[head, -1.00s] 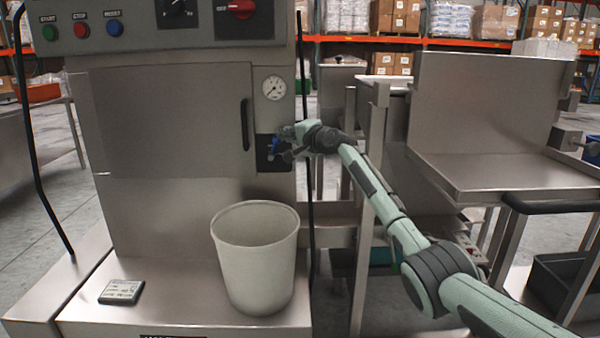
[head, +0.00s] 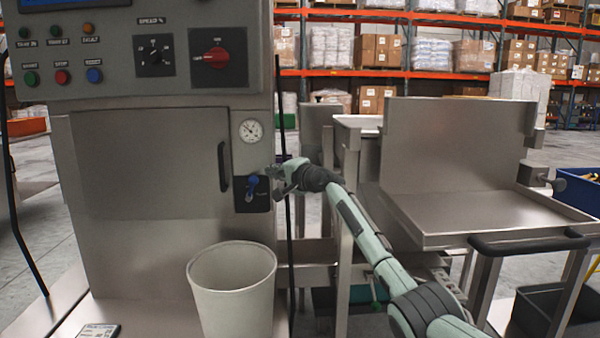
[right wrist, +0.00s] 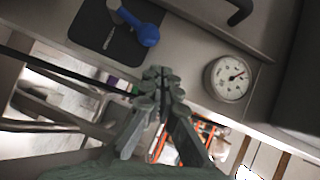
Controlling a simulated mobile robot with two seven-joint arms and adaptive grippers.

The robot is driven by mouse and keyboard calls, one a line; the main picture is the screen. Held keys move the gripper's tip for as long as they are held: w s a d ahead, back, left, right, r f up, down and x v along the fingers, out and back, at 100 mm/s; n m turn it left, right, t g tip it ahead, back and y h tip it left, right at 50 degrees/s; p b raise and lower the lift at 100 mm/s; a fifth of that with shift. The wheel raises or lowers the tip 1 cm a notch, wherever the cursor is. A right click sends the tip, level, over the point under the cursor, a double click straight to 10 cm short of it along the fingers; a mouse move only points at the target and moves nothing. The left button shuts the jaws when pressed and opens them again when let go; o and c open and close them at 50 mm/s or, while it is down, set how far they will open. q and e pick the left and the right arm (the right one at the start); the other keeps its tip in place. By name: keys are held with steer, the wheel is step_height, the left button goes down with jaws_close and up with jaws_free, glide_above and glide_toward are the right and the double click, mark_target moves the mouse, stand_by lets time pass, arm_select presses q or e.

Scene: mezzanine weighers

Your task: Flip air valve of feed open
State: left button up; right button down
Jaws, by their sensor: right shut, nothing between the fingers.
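The air valve is a small blue lever (head: 252,187) on a dark plate (head: 243,202) at the right side of the steel machine front, below the round gauge (head: 250,131). In the right wrist view the blue lever (right wrist: 139,26) sits on its dark plate, upper left of the fingers. My right gripper (head: 277,180) is just right of the lever, apart from it. Its fingers (right wrist: 160,82) are together and empty in the wrist view. The gauge (right wrist: 228,78) shows there with its needle off to one side. My left gripper is not in view.
A control panel with a red knob (head: 216,58) and buttons is above. An open white bin (head: 232,285) stands below the valve. A black door handle (head: 223,166) is left of it. A steel tray table (head: 490,212) is right of my arm.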

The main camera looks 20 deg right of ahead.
steer(key=v, duration=1)
steer(key=shift+r, duration=0.15)
steer(key=shift+a, duration=0.1)
